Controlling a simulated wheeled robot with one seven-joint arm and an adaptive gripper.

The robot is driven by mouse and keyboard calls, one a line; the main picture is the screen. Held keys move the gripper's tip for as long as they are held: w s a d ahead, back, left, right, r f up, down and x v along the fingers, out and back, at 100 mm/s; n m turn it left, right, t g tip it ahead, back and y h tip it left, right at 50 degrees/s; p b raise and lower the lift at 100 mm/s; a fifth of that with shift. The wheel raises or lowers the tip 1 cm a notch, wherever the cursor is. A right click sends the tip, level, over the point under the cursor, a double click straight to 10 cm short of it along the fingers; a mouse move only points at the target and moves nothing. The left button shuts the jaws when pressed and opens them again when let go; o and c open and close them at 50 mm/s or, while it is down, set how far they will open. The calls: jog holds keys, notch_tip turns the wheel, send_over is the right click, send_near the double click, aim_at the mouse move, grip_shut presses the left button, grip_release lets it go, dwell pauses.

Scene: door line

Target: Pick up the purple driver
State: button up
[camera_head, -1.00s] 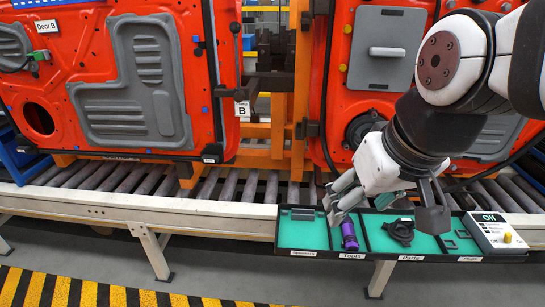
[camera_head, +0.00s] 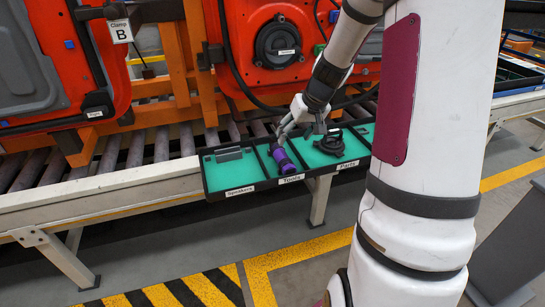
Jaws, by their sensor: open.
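The purple driver (camera_head: 284,159) lies in the tray compartment labelled Tools, in the middle of the view. It has a dark upper end and a purple body. My gripper (camera_head: 292,136) is above and beside the driver's upper end, with its fingers pointing down. It is open. The fingers partly cover the far end of the compartment, and I cannot tell whether they touch the driver.
The tray (camera_head: 237,190) has a Speakers compartment on the left and a Parts compartment holding a black round part (camera_head: 329,143) on the right. Behind stand a roller conveyor (camera_head: 161,146) and orange-red door panels (camera_head: 268,87).

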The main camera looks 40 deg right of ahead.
aim_at(284, 154)
jog(key=b+x, duration=0.1)
jog(key=x, duration=0.6)
jog(key=shift+w+f, duration=0.2)
jog(key=shift+f, duration=0.1)
jog(key=shift+d+b+x, duration=0.15)
jog(key=shift+b+x, duration=0.25)
jog(key=shift+x, duration=0.95)
jog(key=shift+d+b+x, duration=0.15)
jog(key=shift+b+x, duration=0.25)
jog(key=shift+x, duration=0.95)
jog(key=shift+r, duration=0.1)
grip_shut()
